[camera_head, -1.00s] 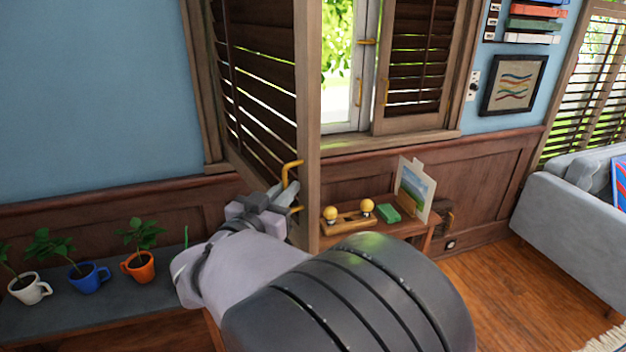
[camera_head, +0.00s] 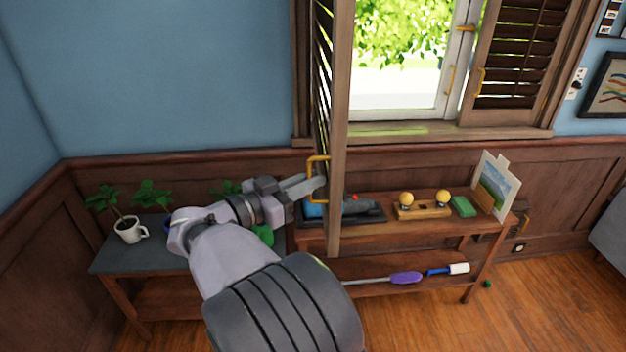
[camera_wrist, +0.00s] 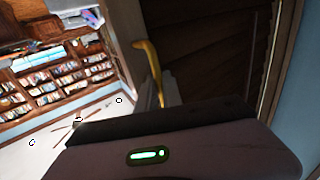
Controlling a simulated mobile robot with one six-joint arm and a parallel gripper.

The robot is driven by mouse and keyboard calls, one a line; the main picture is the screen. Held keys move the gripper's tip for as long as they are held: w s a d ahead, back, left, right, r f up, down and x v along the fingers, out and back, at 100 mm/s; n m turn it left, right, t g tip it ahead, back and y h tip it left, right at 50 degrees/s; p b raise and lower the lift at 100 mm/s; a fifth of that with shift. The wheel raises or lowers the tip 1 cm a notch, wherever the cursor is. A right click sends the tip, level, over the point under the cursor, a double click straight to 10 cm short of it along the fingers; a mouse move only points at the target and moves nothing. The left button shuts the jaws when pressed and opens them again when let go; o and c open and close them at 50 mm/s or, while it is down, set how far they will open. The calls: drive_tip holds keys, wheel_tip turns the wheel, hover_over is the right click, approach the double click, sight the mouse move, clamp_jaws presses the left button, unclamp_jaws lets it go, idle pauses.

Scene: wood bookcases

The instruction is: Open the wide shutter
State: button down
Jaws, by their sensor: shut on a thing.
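The wide shutter (camera_head: 339,130) is a brown slatted panel hinged at the window's left side. It stands swung out from the wall, almost edge-on in the head view; its dark slats (camera_wrist: 215,50) fill much of the wrist view. Its yellow handle (camera_head: 312,172) is on the left face near the free edge, and shows in the wrist view (camera_wrist: 148,58). My gripper (camera_head: 314,185) is shut on this handle, reaching in from the left. The fingertips are partly hidden by the handle and the panel edge.
Below, a wooden shelf table (camera_head: 440,222) holds two yellow knobs on a block, a green block and a picture (camera_head: 495,185). A grey-topped bench (camera_head: 110,258) with potted plants stands left. Wall space left of the shutter is clear.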

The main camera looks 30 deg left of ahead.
drive_tip(key=shift+r, duration=0.15)
drive_tip(key=c, duration=1.5)
unclamp_jaws()
drive_tip(key=p+v, duration=0.3)
drive_tip(key=v, duration=1.4)
drive_tip(key=shift+s, duration=0.2)
